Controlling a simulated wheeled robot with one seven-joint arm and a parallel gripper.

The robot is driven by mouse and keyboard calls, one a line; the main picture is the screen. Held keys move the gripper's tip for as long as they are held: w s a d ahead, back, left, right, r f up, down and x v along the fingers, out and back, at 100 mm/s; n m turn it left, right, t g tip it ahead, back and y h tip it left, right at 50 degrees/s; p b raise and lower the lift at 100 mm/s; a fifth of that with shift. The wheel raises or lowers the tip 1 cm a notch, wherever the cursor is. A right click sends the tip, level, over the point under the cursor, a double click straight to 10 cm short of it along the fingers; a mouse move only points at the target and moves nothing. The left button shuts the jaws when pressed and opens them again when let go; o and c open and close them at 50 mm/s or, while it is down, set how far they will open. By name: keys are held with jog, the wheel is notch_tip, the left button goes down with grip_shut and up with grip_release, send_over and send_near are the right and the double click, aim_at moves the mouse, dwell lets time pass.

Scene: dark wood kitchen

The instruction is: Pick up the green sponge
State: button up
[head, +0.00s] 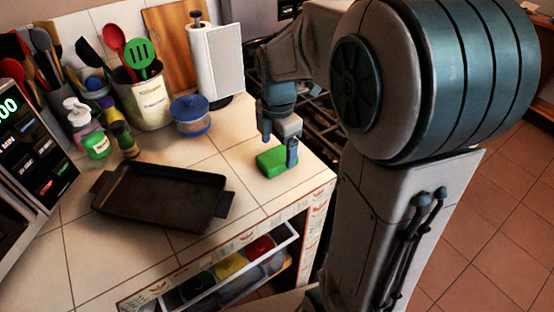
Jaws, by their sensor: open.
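The green sponge (271,161) lies on the tiled counter near its right front corner. My gripper (279,150) points down right at the sponge from above. One finger shows in front of the sponge's right end, and the other reaches down behind its far left side. The jaws are open, with the sponge low between or just beside the fingers. I cannot tell whether either finger touches it. Part of the sponge's right end is hidden by the near finger.
A dark baking tray (163,196) lies left of the sponge. A blue-lidded container (190,116), a paper towel roll (215,60) and a utensil crock (147,100) stand behind. An open drawer (232,268) juts out below the counter's front edge. Bare tiles lie between tray and sponge.

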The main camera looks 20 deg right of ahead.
aim_at(277, 155)
notch_tip(277, 155, down, 4)
jog(key=shift+w+r, duration=0.1)
jog(key=shift+r, duration=0.05)
jog(key=c, duration=1.1)
jog(key=shift+r, duration=0.1)
